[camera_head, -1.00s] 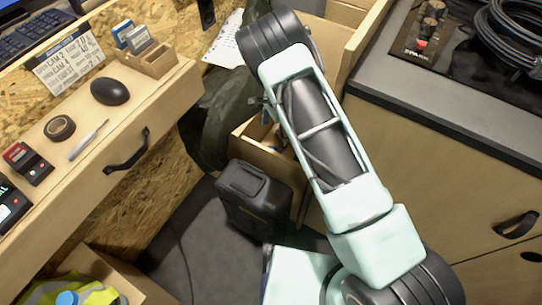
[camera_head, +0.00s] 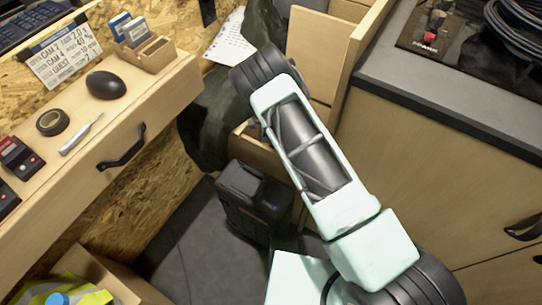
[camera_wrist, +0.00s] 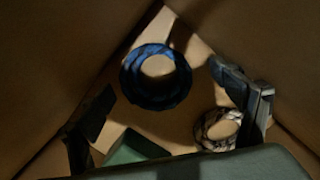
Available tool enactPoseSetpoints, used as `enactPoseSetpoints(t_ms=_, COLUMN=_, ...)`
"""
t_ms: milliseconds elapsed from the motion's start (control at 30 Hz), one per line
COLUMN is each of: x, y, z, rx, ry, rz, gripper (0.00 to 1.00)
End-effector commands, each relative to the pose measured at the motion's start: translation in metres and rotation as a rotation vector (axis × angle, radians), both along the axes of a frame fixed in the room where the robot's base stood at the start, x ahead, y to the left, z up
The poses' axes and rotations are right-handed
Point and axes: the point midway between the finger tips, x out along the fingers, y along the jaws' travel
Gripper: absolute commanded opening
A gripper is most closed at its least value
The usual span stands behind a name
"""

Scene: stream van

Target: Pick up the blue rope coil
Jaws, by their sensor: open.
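The blue rope coil (camera_wrist: 152,94) lies as a dark blue ring on the floor of a wooden drawer or box in the wrist view. My gripper (camera_wrist: 163,86) is open, its two dark fingers apart on the left and right of the picture. The coil shows between and beyond the fingertips, with nothing held. In the head view my arm hides the gripper, and the coil is not seen.
A black-and-white coil (camera_wrist: 217,127) lies beside the right finger, and a green object (camera_wrist: 130,149) near the left one. Wooden walls (camera_wrist: 60,65) close in on both sides. In the head view a black case (camera_head: 252,203) stands on the floor below an open drawer (camera_head: 257,150).

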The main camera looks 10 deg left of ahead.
Motion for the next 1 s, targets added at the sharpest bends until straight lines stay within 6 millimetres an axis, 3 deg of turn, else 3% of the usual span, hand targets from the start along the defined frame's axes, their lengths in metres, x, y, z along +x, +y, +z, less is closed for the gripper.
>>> enactPoseSetpoints(t_ms=67, x=0.0, y=0.0, z=0.0, rx=0.0, ry=0.0, rz=0.0, gripper=0.8)
enactPoseSetpoints(t_ms=433, x=0.0, y=0.0, z=0.0, rx=-0.001, ry=0.001, rz=-0.001, gripper=0.39)
enactPoseSetpoints(t_ms=767, x=0.0, y=0.0, z=0.004, rx=0.001, ry=0.001, rz=-0.001, gripper=0.39)
enactPoseSetpoints(t_ms=1000, x=0.0, y=0.0, z=0.034, rx=0.002, ry=-0.001, rz=-0.002, gripper=0.39)
